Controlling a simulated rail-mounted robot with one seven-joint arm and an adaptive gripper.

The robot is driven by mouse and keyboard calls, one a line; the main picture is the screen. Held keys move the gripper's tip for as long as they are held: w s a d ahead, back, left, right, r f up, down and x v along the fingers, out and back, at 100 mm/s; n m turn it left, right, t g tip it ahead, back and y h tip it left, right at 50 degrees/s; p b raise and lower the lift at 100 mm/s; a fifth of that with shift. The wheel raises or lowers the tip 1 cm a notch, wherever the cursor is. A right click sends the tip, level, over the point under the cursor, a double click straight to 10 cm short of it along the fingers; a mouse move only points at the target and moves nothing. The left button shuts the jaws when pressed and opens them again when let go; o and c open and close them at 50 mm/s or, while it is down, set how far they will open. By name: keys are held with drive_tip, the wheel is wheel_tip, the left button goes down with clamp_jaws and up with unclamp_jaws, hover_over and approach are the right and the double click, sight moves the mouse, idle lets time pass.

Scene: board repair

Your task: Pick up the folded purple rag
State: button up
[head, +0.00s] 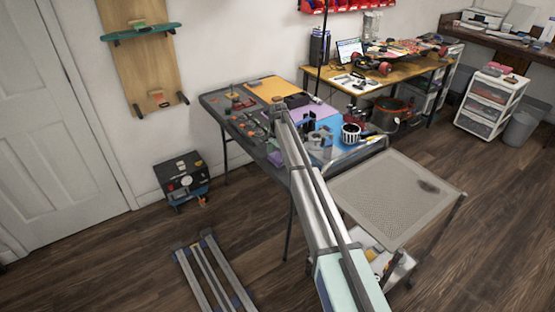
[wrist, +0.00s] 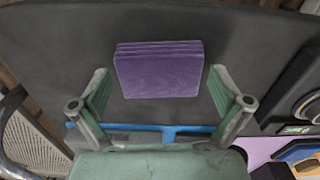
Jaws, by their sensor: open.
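The folded purple rag (wrist: 158,72) lies flat in a neat stack of layers on a dark table surface, upper middle in the wrist view. My gripper (wrist: 160,82) is open, with one green finger to the left of the rag and one to the right. There is a gap on both sides, and nothing is held. I cannot tell from this view how high the fingers are above the table.
A blue strip (wrist: 175,130) lies just below the rag in the wrist view. A dark object with a round part (wrist: 303,100) is at the right. In the head view, the worktable (head: 213,103) carries tools and coloured mats, and a mesh-topped cart (head: 385,195) stands beside it.

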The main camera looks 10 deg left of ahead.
sight(278, 157)
drive_tip(key=c, duration=0.7)
drive_tip(key=shift+r, duration=0.1)
wheel_tip(278, 157, up, 20)
drive_tip(key=b, duration=0.3)
drive_tip(key=shift+c, duration=0.3)
drive_tip(key=shift+s+d+r+p, duration=0.1)
drive_tip(key=shift+p, duration=0.85)
